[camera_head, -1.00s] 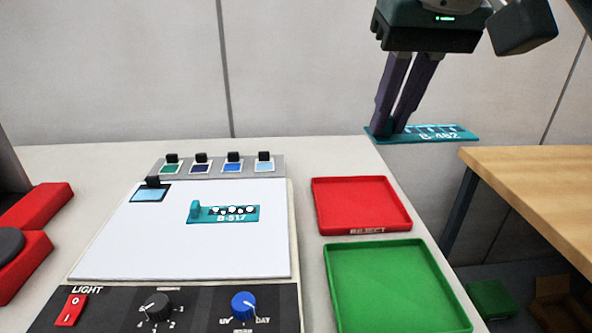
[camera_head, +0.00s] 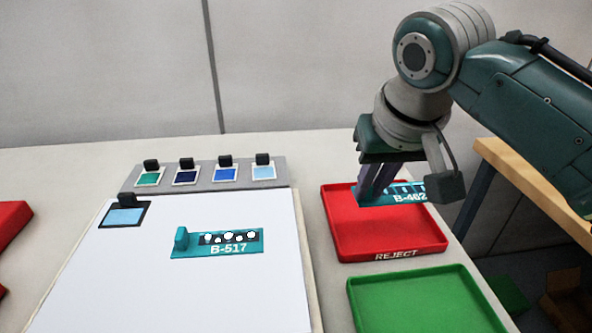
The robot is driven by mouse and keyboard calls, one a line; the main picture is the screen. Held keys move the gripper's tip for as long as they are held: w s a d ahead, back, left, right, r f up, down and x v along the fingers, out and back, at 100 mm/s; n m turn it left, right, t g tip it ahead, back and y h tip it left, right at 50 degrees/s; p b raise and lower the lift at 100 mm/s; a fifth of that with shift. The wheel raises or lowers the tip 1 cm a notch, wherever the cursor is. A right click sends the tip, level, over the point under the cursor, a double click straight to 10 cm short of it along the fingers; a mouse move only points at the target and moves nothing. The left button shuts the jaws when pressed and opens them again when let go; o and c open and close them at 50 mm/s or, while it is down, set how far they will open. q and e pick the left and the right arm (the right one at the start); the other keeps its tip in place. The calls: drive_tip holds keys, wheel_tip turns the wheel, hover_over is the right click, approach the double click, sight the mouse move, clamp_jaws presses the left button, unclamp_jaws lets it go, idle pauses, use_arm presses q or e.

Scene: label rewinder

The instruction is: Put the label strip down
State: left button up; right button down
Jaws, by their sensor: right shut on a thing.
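My right gripper (camera_head: 367,197) is shut on a teal label strip marked B-462 (camera_head: 390,197). It holds the strip over the red tray marked REJECT (camera_head: 345,245). The strip looks level, and its right end is partly hidden by my wrist. I cannot tell whether the strip touches the tray. A green tray (camera_head: 425,305) stands nearer, in front of the red one, and is empty. My left gripper is not in view.
Another teal strip, marked B-517 (camera_head: 217,250), lies on the white board (camera_head: 130,285). Colour swatches with black clips sit on a grey bar (camera_head: 205,176) behind the board. A wooden table (camera_head: 520,172) stands at the right, across a gap.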

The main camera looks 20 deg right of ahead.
sight(369, 205)
wheel_tip(369, 205, down, 5)
drive_tip(key=shift+r+b, duration=0.2)
drive_tip(key=shift+b, duration=0.1)
drive_tip(key=shift+f+b, duration=0.5)
drive_tip(key=shift+f, duration=1.4)
drive_tip(key=shift+f, duration=0.1)
drive_tip(key=shift+f, duration=0.15)
drive_tip(key=c, duration=0.9)
unclamp_jaws()
